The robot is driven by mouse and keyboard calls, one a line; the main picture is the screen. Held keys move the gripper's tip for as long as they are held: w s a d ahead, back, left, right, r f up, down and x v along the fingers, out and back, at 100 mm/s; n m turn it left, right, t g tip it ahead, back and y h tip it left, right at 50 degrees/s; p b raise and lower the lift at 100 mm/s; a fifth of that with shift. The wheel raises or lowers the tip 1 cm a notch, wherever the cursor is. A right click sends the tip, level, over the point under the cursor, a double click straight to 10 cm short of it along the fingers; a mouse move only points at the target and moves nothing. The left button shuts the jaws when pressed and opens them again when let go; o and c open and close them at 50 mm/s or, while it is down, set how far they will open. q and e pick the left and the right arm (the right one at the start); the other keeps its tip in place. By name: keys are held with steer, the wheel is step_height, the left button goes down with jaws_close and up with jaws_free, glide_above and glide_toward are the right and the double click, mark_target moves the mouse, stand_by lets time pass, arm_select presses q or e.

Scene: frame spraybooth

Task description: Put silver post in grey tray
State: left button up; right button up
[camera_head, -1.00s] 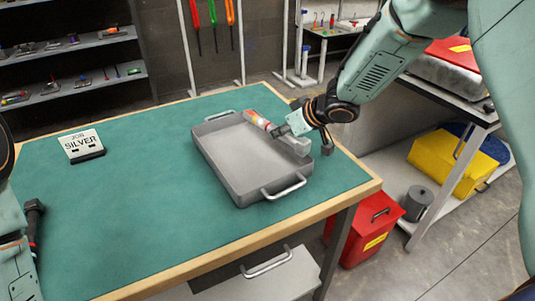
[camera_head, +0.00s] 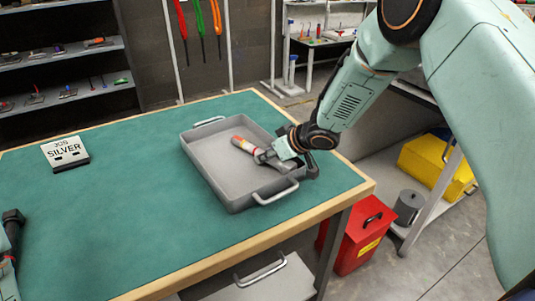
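The grey tray (camera_head: 205,160) lies on the green bench top, with a handle at its far and near ends. The silver post (camera_head: 243,144), with an orange and white band at its far end, shows inside the tray's outline near the right wall. My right gripper (camera_head: 288,160) is at the post's near end, over the tray's right rim. The wrist and fingers partly hide that end, so its grip and any contact with the tray floor are unclear. My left gripper (camera_head: 12,222) shows only partly at the left edge, away from the tray.
The bench between sign and tray is clear. A red bin (camera_head: 358,240) and grey canister (camera_head: 408,207) are beyond the bench's right side. Shelves stand at the back left.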

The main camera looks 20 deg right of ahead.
steer(key=shift+o, duration=0.2)
steer(key=shift+s+d+r, duration=0.1)
steer(key=shift+s+d, duration=0.1)
steer(key=shift+d, duration=0.15)
steer(key=shift+w+a, duration=0.2)
steer(key=shift+a, duration=0.1)
steer(key=shift+r, duration=0.1)
steer(key=p+v, duration=0.2)
steer(key=v, duration=1)
steer(key=shift+d, duration=0.1)
steer(key=shift+s+d, duration=0.1)
steer(key=shift+d, duration=0.05)
